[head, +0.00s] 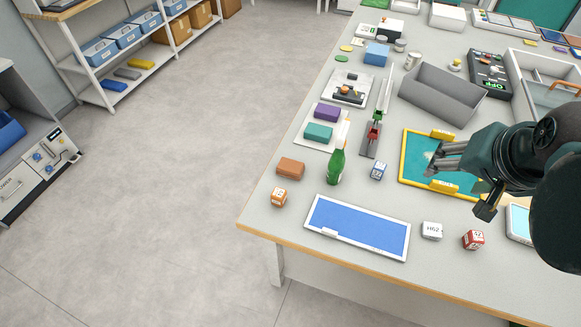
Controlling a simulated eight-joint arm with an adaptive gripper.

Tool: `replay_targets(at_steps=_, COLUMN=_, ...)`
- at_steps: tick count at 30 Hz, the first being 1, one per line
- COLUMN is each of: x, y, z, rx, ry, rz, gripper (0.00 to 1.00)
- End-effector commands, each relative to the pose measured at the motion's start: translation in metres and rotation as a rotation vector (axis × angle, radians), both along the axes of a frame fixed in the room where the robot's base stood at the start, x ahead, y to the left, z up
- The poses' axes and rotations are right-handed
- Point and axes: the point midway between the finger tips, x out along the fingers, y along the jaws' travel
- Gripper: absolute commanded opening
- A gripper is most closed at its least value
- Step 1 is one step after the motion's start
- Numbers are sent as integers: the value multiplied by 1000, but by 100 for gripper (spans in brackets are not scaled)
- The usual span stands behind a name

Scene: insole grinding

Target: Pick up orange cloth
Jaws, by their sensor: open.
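A small orange-brown folded block, which looks like the orange cloth (290,168), lies flat on the table near its left edge. It is in front of a white mat (311,143) bearing a purple and a teal block of similar shape. My gripper (458,187) is at the right of the head view, over a yellow-framed teal board (408,176). Its fingers are spread and nothing shows between them. It is well to the right of the orange cloth and apart from it. The cloth is in full view.
A green bottle (336,166) stands right of the cloth, with a blue-and-white cube (378,170) beyond it. An orange cube (279,197) sits just in front. A white-framed blue panel (357,228) lies near the front edge. A grey bin (440,95) is farther back.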

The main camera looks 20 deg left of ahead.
Motion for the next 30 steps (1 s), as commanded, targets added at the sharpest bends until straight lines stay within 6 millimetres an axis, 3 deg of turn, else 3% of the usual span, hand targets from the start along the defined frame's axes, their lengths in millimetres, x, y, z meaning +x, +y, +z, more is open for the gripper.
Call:
replay_targets(at_steps=12, x=44, y=61, z=23, rx=155, ry=124, rz=-210, gripper=57)
replay_targets(at_steps=30, x=97, y=166, z=33, rx=298, ry=302, rz=-552, gripper=57)
